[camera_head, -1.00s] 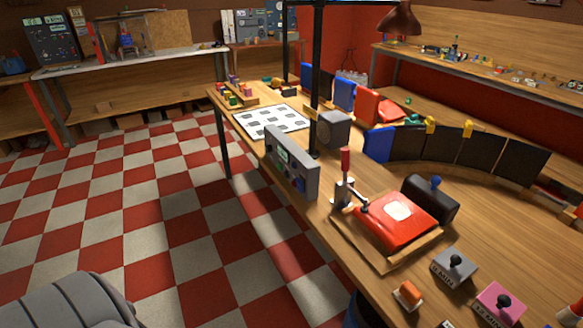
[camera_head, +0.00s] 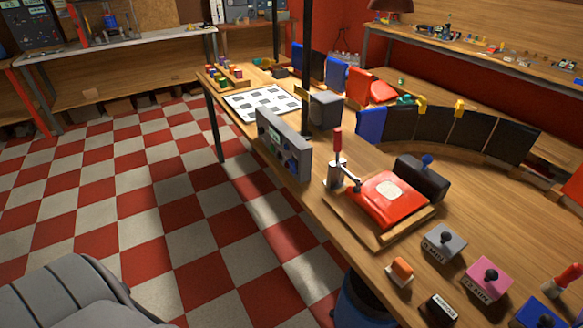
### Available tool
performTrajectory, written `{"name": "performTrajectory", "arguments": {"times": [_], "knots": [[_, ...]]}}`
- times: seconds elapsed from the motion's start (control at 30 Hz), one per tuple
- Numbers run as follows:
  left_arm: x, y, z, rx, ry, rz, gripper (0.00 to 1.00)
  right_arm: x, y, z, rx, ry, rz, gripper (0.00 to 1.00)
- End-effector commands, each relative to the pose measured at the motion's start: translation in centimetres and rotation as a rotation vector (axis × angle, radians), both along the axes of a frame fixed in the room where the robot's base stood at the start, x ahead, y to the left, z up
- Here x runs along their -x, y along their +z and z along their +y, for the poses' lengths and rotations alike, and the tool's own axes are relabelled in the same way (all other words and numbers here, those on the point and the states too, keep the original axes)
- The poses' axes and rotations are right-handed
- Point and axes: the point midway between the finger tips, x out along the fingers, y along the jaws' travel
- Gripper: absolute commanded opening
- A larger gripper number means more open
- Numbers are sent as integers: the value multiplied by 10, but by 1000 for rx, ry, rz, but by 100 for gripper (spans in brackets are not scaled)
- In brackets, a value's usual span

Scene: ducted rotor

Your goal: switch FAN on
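I see no part clearly labelled FAN. A grey control panel box (camera_head: 284,146) with small controls on its face stands upright on the table's left edge; its markings are too small to read. A grey box (camera_head: 325,110) stands behind it; in the earlier frame a round dark face shows on its side. Several switch boxes stand at the near right: a grey one with a black knob (camera_head: 443,243), a pink one (camera_head: 488,280) and a blue one (camera_head: 541,314). A small orange rocker switch (camera_head: 401,270) sits on a white base. Neither gripper is in view.
A red pouch (camera_head: 388,198) lies on a wooden tray beside a toggle clamp with a red handle (camera_head: 337,145). A black post (camera_head: 306,65) rises from the table (camera_head: 472,188). A grey chair (camera_head: 62,294) stands at lower left. The checkered floor is open.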

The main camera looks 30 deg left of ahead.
Motion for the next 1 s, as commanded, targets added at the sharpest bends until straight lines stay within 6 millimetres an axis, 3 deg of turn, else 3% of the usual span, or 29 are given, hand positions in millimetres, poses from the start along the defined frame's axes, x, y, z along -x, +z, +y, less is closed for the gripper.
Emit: {"name": "performTrajectory", "arguments": {"times": [0.03, 0.33, 1.0], "knots": [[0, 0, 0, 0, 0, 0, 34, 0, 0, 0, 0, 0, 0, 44], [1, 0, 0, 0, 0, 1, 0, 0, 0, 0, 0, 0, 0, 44], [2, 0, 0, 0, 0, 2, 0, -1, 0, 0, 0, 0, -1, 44]]}}
